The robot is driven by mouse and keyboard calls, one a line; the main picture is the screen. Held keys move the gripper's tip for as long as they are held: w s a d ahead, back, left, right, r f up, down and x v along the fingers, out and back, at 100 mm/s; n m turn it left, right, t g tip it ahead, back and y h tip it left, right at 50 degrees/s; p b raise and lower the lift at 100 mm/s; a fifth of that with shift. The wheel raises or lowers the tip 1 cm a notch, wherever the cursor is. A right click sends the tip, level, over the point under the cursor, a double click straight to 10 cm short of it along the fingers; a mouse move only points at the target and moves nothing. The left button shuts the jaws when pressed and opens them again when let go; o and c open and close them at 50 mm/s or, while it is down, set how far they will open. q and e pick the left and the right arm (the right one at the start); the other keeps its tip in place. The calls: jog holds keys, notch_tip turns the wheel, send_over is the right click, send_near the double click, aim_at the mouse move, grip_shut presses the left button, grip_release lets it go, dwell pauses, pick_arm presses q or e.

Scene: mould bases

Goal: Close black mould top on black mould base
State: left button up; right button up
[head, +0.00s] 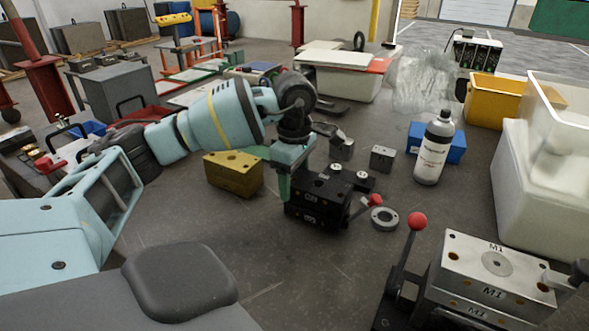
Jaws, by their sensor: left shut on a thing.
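The black mould (322,203) stands on the grey floor-like surface near the middle of the head view. It shows as a dark block with pale markings at two heights on its front. The upper part looks like the black mould top (335,188), resting on or very close to the black mould base (318,217); I cannot tell whether a gap remains. My left gripper (288,180) points down at the block's left end and is shut on the mould top. Its far finger is hidden. My right gripper is not in view.
A lever with a red knob (374,200) and a metal ring (384,218) lie just right of the black mould. A yellow block (234,173) is close on the left. A steel M1 mould (493,268), white bottle (434,150) and blue bin (452,146) stand right.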

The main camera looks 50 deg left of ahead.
pick_arm(q)
jog(key=shift+r, duration=0.1)
jog(key=o, duration=1.5)
jog(key=shift+o, duration=0.9)
notch_tip(320, 180, up, 8)
jog(key=shift+f, duration=0.15)
jog(key=shift+s, duration=0.1)
